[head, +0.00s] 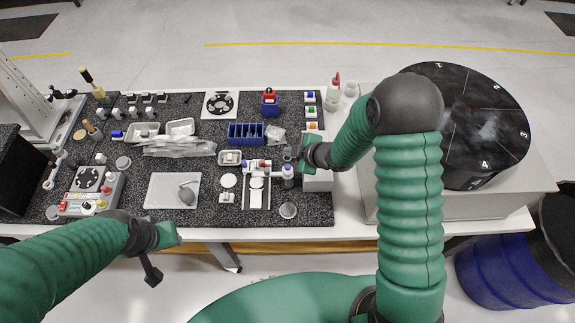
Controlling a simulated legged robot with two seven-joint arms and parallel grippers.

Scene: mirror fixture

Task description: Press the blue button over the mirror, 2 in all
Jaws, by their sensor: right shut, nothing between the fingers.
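A small blue button-like piece (310,96) sits at the top of a short column of coloured pieces near the right edge of the dark mat. I cannot pick out the mirror for certain. My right gripper (290,154) is shut and empty, over the mat's right part at a white box (318,181). It is below the blue piece in the picture, apart from it. The gripper and wrist hide part of the box and whatever lies beneath. My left gripper (152,272) hangs in front of the table's near edge, away from the objects; its jaw opening is unclear.
The speckled dark mat (110,215) carries many small items: a blue rack (245,133), a red-and-blue block (269,103), a white tray (172,190) and bottles. A large black drum (470,120) stands at right. A blue barrel (508,270) is below it.

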